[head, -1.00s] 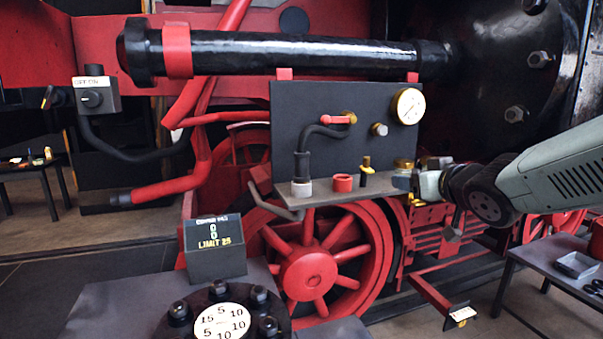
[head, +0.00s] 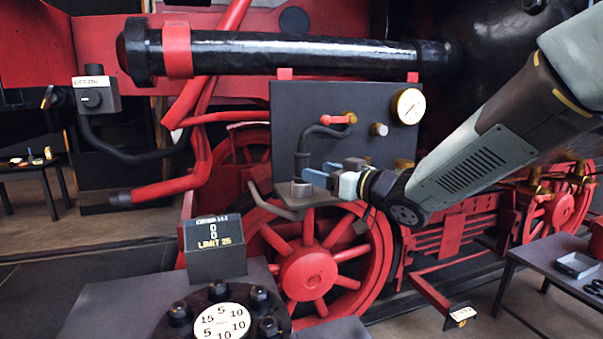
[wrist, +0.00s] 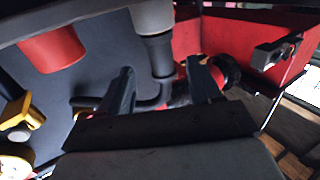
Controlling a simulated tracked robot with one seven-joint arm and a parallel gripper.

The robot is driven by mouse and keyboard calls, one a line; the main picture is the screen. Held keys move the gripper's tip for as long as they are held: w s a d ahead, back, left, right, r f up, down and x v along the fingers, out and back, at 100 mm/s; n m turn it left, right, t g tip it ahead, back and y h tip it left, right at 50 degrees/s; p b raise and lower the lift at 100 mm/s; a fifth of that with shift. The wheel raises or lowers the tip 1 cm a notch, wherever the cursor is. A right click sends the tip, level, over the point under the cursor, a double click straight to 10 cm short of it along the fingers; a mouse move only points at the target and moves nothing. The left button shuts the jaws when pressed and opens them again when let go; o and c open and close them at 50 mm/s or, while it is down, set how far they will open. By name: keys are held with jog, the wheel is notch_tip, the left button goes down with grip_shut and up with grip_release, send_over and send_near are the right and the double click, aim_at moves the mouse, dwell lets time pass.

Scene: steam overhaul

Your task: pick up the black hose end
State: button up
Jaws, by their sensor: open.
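The black hose end (head: 302,166) stands upright in a grey socket (head: 301,189) on the small shelf, its thin hose curving up to a red-handled valve. In the wrist view the black hose end (wrist: 160,56) shows below the pale grey socket (wrist: 152,15). My gripper (head: 324,173) is open, to the right of the hose end and close to it. In the wrist view the hose end lies between the two fingertips of my gripper (wrist: 161,68). I cannot tell whether the fingers reach around it or stop just short; no contact shows.
The dark panel (head: 352,112) with a gauge (head: 408,106) stands behind. A red valve handle (head: 335,120) is above the shelf.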

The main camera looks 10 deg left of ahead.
aim_at(302, 167)
jog(key=shift+x, duration=3.45)
jog(key=shift+c, duration=0.3)
jog(key=c, duration=1)
grip_shut()
jog(key=shift+r, duration=0.1)
